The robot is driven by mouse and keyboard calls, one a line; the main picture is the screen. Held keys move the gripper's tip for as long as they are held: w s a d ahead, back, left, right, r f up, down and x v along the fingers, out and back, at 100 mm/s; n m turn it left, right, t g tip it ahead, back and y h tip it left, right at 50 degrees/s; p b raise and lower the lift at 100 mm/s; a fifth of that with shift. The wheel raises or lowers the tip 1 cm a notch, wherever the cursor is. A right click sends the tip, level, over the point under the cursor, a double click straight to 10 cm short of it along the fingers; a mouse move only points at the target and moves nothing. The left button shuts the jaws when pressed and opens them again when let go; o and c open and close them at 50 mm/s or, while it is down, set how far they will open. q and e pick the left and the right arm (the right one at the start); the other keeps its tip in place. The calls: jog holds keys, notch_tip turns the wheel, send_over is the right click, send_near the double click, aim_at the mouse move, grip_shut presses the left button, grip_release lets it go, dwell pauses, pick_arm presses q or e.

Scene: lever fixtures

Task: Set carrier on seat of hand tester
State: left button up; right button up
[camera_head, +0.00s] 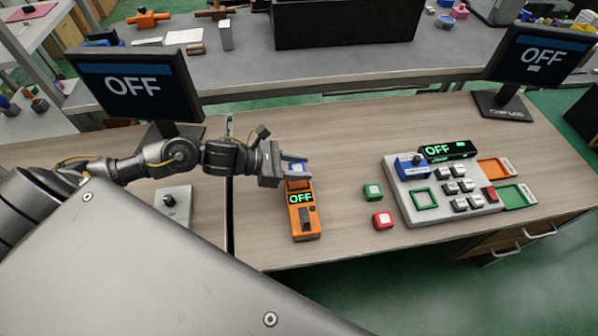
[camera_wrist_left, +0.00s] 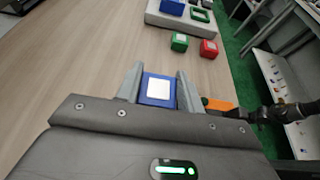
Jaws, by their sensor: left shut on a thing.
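My left gripper (camera_head: 295,170) reaches in from the left, shut on the carrier, a small blue block with a white top (camera_wrist_left: 158,88). The block sits between both fingers in the left wrist view. In the head view the carrier (camera_head: 298,183) is at the far end of the orange hand tester (camera_head: 305,229), above or on its seat; I cannot tell if it touches. The tester has a green "OFF" display and a dark lever. In the wrist view the fingers and wrist hide most of the tester (camera_wrist_left: 220,105).
A green block (camera_head: 372,191) and a red block (camera_head: 383,220) stand right of the tester. Beyond them is a grey panel (camera_head: 402,203) with a blue block, a green frame and several switches. Two "OFF" monitors (camera_head: 135,85) (camera_head: 541,55) stand behind. Bare wood lies between.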

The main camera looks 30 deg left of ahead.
pick_arm(q)
notch_tip(320, 180, down, 3)
jog(key=shift+r+p, duration=0.15)
jog(key=shift+p, duration=0.2)
jog(key=shift+f, duration=0.2)
jog(key=o, duration=0.9)
jog(key=shift+d, duration=0.1)
pick_arm(e)
jog(key=shift+d+r, duration=0.3)
pick_arm(q)
jog(key=shift+o, duration=0.2)
jog(key=shift+r, duration=0.1)
